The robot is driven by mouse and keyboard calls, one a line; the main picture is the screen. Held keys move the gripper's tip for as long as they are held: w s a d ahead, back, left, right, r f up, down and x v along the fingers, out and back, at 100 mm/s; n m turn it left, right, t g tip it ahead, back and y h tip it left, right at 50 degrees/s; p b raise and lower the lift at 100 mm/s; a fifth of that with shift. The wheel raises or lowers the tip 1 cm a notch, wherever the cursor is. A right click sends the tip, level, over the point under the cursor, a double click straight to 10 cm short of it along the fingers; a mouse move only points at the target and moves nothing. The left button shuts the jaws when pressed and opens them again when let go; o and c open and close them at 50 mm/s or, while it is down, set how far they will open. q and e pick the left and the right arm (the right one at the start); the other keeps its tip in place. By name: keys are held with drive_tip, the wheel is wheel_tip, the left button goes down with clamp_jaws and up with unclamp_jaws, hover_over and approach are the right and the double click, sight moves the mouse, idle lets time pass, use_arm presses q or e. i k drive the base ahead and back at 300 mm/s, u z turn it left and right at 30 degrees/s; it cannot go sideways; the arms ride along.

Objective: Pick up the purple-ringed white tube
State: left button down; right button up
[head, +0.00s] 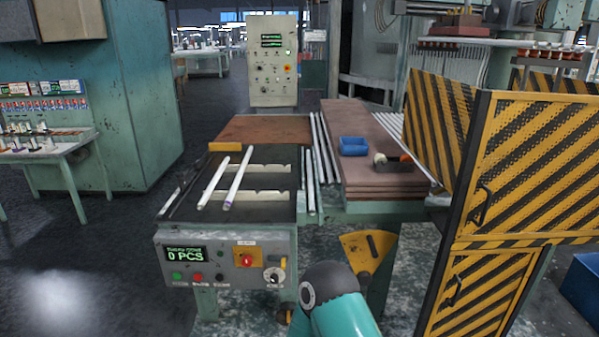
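Two white tubes lie side by side on the dark bed of the machine table (268,203), slanting toward its front edge. The right-hand tube (239,176) shows a small purplish mark near its near end, which looks like the purple ring. The left-hand tube (213,183) shows no clear coloured ring at this size. Both are apart from each other, with a narrow gap between them. A teal arm link of mine with a dark joint shows at the bottom centre. Neither gripper is in view, and nothing touches the tubes.
A control panel (226,270) reading "0 PCS" fronts the table. A brown plate (262,130) lies behind the tubes. Yellow-black striped guards (525,150) block the far right.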

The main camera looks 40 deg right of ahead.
sight(227, 204)
drive_tip(key=z, duration=0.35)
drive_tip(key=i, duration=1.05)
drive_tip(key=u, duration=0.05)
